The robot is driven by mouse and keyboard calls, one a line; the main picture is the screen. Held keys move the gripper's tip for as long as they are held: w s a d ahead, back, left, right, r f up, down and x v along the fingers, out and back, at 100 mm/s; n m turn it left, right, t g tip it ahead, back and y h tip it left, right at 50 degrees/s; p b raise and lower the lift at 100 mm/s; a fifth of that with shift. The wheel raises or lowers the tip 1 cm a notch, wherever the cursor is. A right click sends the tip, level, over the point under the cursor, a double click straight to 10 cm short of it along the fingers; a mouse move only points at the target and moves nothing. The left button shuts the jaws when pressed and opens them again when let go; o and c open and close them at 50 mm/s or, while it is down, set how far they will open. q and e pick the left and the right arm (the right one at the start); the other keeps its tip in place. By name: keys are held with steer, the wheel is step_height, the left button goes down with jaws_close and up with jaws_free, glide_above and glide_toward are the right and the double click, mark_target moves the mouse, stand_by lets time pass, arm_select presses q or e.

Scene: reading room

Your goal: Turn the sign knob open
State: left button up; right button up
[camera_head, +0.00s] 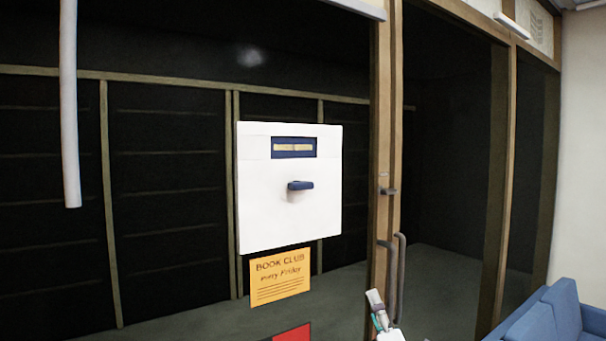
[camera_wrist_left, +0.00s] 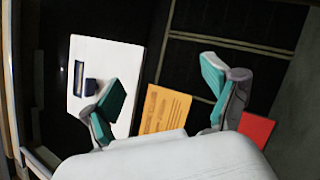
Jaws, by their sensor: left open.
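A white sign box (camera_head: 262,215) is on the dark glass front, with a small blue-framed window (camera_head: 293,147) near its top. Lettering on the window's pale strip is too small to read. The blue sign knob (camera_head: 300,186) sticks out below the window, its bar roughly level. The box (camera_wrist_left: 105,55) and knob (camera_wrist_left: 91,87) also show in the left wrist view, tilted, at the left. My left gripper (camera_head: 376,310) is low and right of the box, apart from the knob. In the wrist view its teal-padded fingers (camera_wrist_left: 160,88) are spread, with nothing held. My right gripper is not seen.
An orange Book Club notice (camera_head: 280,277) is below the box, with a red sheet (camera_head: 292,333) lower down. Door handles (camera_head: 400,275) stand on the wooden frame at right. A blue sofa (camera_head: 550,318) is at bottom right. Space before the knob looks clear.

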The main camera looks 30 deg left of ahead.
arm_select(q)
steer(key=s+a+r+n+g+y+p, duration=0.1)
steer(key=s+r+n+g, duration=0.1)
steer(key=r+n+g, duration=0.3)
steer(key=s+a+r+n+y, duration=0.1)
steer(key=r+n, duration=0.3)
steer(key=r, duration=0.4)
steer(key=s+a+r+n+g+y+p, duration=0.1)
steer(key=s+a+r+n+g, duration=0.1)
steer(key=r+n+g, duration=0.3)
steer(key=n+h+p, duration=0.2)
steer(key=n, duration=0.3)
glide_toward(305, 186)
steer(key=p+x, duration=0.5)
steer(key=x, duration=0.5)
steer(key=shift+a+r+p, duration=0.1)
steer(key=shift+a+p, duration=0.1)
steer(key=shift+p, duration=0.1)
steer(key=shift+w+a, duration=0.2)
steer(key=shift+a, duration=0.1)
steer(key=shift+c, duration=0.3)
steer(key=c, duration=1.1)
